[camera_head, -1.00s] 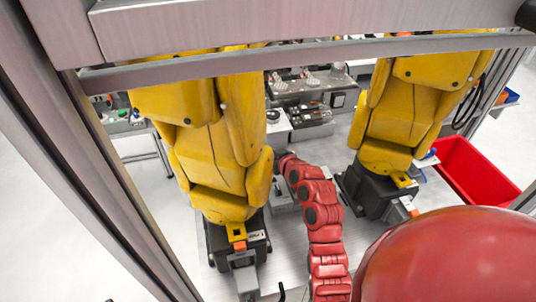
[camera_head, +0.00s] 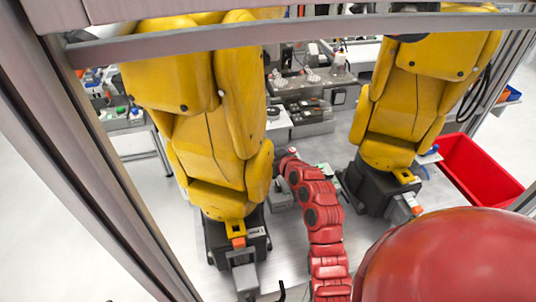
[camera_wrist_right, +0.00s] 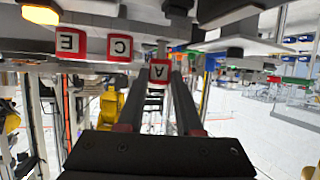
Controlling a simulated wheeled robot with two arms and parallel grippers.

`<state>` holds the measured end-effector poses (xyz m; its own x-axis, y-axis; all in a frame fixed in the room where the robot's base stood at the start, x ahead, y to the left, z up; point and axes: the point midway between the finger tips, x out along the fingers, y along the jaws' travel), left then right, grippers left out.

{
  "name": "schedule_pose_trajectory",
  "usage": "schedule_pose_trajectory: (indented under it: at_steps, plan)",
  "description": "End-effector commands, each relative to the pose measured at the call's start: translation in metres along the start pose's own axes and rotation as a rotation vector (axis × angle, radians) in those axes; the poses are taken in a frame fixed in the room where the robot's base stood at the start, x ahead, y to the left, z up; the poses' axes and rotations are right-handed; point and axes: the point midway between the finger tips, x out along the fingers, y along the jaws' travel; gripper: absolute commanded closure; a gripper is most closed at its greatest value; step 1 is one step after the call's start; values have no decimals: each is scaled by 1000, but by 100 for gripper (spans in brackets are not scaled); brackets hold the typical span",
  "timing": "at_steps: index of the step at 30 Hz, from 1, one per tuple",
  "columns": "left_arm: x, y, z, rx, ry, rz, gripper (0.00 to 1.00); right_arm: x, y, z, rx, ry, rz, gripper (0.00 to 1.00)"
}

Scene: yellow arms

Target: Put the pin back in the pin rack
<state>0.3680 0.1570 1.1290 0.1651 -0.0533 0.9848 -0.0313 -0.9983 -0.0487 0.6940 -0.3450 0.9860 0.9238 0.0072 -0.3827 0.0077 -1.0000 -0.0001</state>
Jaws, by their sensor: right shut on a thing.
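In the right wrist view my right gripper (camera_wrist_right: 160,82) points away from the camera, its two dark fingers closing toward a small red-framed white tag with the letter A (camera_wrist_right: 159,71). The gripper is shut on this A-tagged pin; the pin's shaft is hard to make out. Similar tags, E (camera_wrist_right: 70,41) and C (camera_wrist_right: 120,47), sit to the left along a grey ledge (camera_wrist_right: 100,22), perhaps the pin rack. In the head view my red right arm (camera_head: 322,215) reaches up the middle between two yellow arms; its gripper and the pin are not clear there. My left gripper is out of view.
Two large yellow robot arms (camera_head: 215,120) (camera_head: 405,110) on dark bases flank my arm closely. A metal beam (camera_head: 280,32) crosses overhead. A red bin (camera_head: 478,170) stands at the right. Benches with equipment (camera_head: 310,100) lie behind. A yellow-lit knob (camera_wrist_right: 41,14) is near the ledge.

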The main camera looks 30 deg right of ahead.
Motion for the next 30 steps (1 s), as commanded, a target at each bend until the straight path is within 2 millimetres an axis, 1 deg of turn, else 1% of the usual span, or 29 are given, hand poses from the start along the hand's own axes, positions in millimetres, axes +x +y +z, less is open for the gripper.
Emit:
schedule_pose_trajectory:
  at_steps: [1, 15, 24, 25, 29, 30]
  plan:
    - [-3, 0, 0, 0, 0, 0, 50, 1, 0, 3, 0, 0, 0, 100]
    - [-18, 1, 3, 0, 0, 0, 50, 7, 0, 17, 0, 0, 0, 100]
    - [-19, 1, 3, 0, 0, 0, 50, 7, 0, 18, 0, 0, 0, 100]
    - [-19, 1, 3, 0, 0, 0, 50, 7, 0, 18, 0, 0, 0, 64]
    - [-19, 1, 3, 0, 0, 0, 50, 7, 0, 18, 0, 0, 0, 40]
    - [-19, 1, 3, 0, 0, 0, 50, 7, 0, 18, 0, 0, 0, 33]
